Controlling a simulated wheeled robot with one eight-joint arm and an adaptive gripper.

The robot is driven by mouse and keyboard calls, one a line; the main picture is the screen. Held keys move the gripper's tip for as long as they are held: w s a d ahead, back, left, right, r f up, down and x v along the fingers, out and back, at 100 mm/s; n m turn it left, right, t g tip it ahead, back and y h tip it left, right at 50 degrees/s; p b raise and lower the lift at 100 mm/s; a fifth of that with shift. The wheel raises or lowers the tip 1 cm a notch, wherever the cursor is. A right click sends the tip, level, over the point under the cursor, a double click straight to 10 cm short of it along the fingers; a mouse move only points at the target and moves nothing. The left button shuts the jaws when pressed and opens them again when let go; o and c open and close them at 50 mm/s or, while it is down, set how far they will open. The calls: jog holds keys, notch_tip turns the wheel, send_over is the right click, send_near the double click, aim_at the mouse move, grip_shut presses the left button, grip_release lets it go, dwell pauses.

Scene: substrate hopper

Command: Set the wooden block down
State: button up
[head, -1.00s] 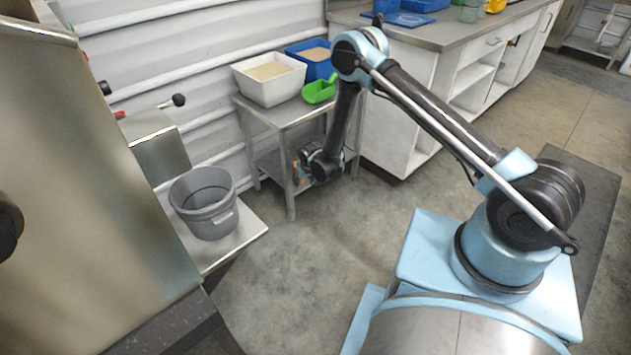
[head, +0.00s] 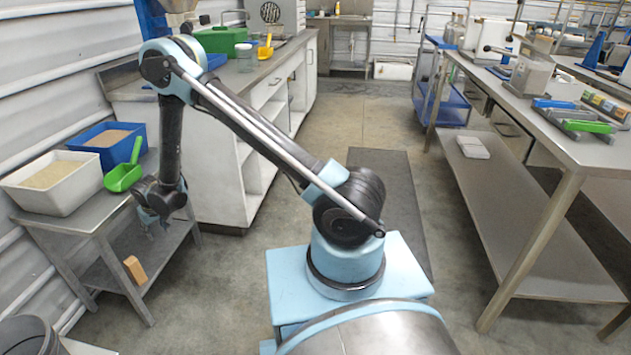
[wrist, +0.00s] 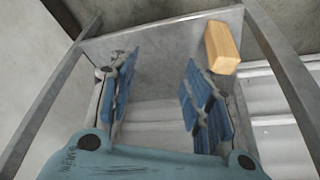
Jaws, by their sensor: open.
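The wooden block (head: 135,269) is a small light-brown bar. It rests on the lower shelf (head: 107,283) of the small metal table, near the shelf's front edge, in the head view. In the wrist view the block (wrist: 222,47) lies on the shelf near its edge, beyond the right finger and outside the jaws. My gripper (head: 150,222) hangs down beside the small table, above and to the right of the block. In the wrist view the blue-padded fingers (wrist: 158,100) are spread apart with nothing between them.
The table top holds a white bin (head: 52,183), a blue bin (head: 105,137) and a green scoop (head: 123,176). A grey bucket (head: 30,338) stands at the lower left. A white cabinet (head: 215,180) is behind my arm. The floor between cabinet and right workbench (head: 575,150) is open.

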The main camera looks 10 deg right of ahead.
jog(key=w+d+r+m+h, duration=0.1)
jog(key=w+d+r, duration=0.2)
jog(key=d+r, duration=0.95)
jog(key=w+d+r+m, duration=0.2)
jog(key=w+d+r, duration=0.1)
jog(key=d+r, duration=0.95)
jog(key=s+d+r, duration=0.2)
jog(key=d+r, duration=0.5)
jog(key=d, duration=0.3)
jog(key=s+d+r+m+h, duration=0.1)
jog(key=s+d+r, duration=0.2)
jog(key=s+d, duration=0.4)
jog(key=s+d+r+m, duration=0.2)
jog(key=s+d, duration=0.4)
jog(key=d, duration=0.4)
jog(key=s+d+f+m, duration=0.1)
jog(key=s+d+f, duration=0.1)
jog(key=s+d, duration=0.3)
jog(key=s+d+f+m+g, duration=0.1)
jog(key=s+d+f, duration=0.2)
jog(key=s, duration=0.9)
jog(key=shift+s+d+h, duration=0.3)
jog(key=shift+d, duration=0.85)
